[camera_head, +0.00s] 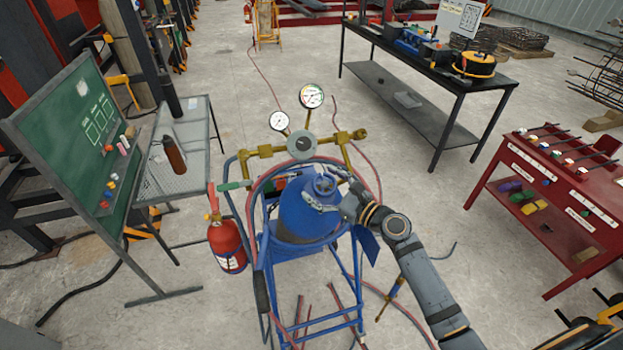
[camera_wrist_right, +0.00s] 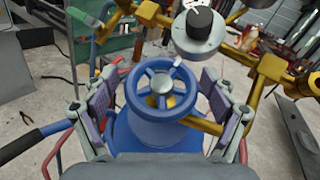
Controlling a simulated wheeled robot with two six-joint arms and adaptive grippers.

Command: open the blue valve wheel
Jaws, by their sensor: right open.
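The blue valve wheel (camera_wrist_right: 161,92) sits on top of a blue gas cylinder (camera_head: 304,218), with a brass part showing through its spokes. In the head view the wheel (camera_head: 325,186) is small and partly behind my right gripper. My right gripper (camera_head: 334,192) reaches in from the lower right at the cylinder's top. In the wrist view my right gripper (camera_wrist_right: 163,105) is open, with one finger on each side of the wheel. Gaps show between the fingers and the rim. My left gripper is not in view.
Brass pipework with two gauges (camera_head: 312,96) and a grey regulator knob (camera_head: 301,144) stands just behind the wheel. A blue cart frame (camera_head: 264,250) surrounds the cylinder, with a red extinguisher (camera_head: 226,246) at left. Hoses lie on the floor. A red bench (camera_head: 490,183) stands right.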

